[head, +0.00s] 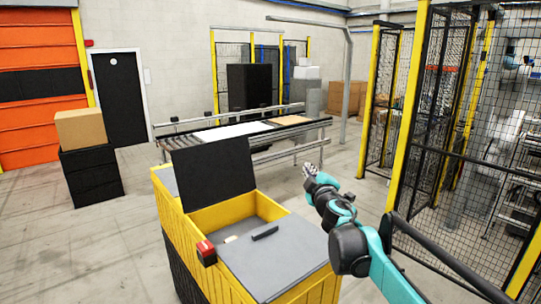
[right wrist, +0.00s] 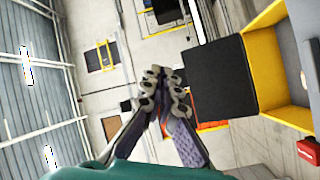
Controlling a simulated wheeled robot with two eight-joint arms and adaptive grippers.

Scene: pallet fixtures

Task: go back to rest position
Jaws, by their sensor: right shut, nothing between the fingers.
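My right gripper (head: 311,174) is shut and empty in the head view, at the end of the teal arm coming in from the lower right. It is raised above and to the right of the yellow bin (head: 312,288). In the right wrist view the fingers of my right gripper (right wrist: 163,75) meet at their tips with nothing between them. The bin's dark lid (head: 212,168) stands raised at its back, and the lid (right wrist: 222,76) also shows right of the fingers in the right wrist view. My left gripper is in neither view.
A grey panel (head: 277,256) with a dark handle covers the bin's front right part. A red item (head: 206,252) sits on the bin's near left edge. A conveyor (head: 262,150) runs behind. Fence panels (head: 455,120) stand at the right.

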